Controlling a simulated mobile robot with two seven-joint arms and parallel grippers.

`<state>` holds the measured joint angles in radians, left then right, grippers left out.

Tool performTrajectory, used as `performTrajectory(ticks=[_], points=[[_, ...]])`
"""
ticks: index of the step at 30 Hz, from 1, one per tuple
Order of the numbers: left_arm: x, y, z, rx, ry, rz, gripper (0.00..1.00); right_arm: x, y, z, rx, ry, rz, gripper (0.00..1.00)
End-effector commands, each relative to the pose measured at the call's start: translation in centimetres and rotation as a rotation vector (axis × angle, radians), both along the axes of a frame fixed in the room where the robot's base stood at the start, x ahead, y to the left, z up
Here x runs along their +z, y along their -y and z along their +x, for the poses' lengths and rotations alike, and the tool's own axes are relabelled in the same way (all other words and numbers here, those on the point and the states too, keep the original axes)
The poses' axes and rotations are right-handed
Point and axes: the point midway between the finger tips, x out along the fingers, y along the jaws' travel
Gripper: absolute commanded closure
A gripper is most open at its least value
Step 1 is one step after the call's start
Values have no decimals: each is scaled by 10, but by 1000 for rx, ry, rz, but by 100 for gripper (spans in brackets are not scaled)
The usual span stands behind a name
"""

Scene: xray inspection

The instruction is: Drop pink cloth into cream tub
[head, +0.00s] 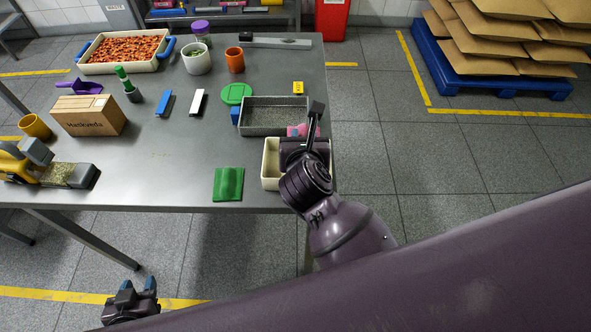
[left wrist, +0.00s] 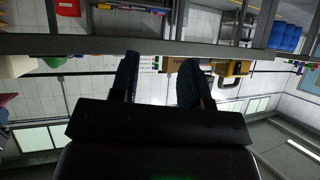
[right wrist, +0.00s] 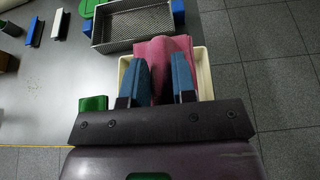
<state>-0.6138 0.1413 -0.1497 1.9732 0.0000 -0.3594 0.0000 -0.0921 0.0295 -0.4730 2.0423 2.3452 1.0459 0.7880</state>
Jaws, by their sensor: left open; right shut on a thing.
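The pink cloth (right wrist: 166,48) is between the blue fingers of my right gripper (right wrist: 160,82), which is shut on it. A bit of the cloth also shows in the head view (head: 297,130), mostly hidden by my gripper. The cream tub (head: 269,176) stands at the table's right front corner. In the right wrist view the tub's rim (right wrist: 205,75) shows around and under the cloth, so the cloth is over the tub; its height above it is unclear. My left gripper (head: 133,293) is open and empty, low in front of the table; its fingers also show in the left wrist view (left wrist: 157,85).
A grey mesh tray (head: 268,128) stands just behind the tub. A green cloth-like item (head: 228,184) lies left of it. A green disc (head: 236,94), a cardboard box (head: 89,115) and a yellow tool (head: 25,165) are farther left. The front middle of the table (head: 160,180) is clear.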

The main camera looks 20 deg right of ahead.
Motion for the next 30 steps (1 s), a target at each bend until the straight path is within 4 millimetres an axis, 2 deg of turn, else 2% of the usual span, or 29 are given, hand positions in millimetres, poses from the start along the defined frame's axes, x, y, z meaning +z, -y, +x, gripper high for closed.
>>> performTrajectory(ticks=[1,6,17,18,23,30], points=[[-5,1,3,-2,9,-1,57,-9,0,0,0,1,-1,97],[-12,2,7,-4,16,0,57,-19,0,0,1,1,0,97],[-10,2,9,-5,20,-1,57,-20,0,0,1,1,0,97],[-10,2,9,-5,20,-1,57,-20,0,0,1,1,0,70],[-10,2,9,-5,21,-1,57,-20,0,0,1,1,0,46],[-11,2,9,-6,21,0,57,-21,0,0,1,0,0,45]])
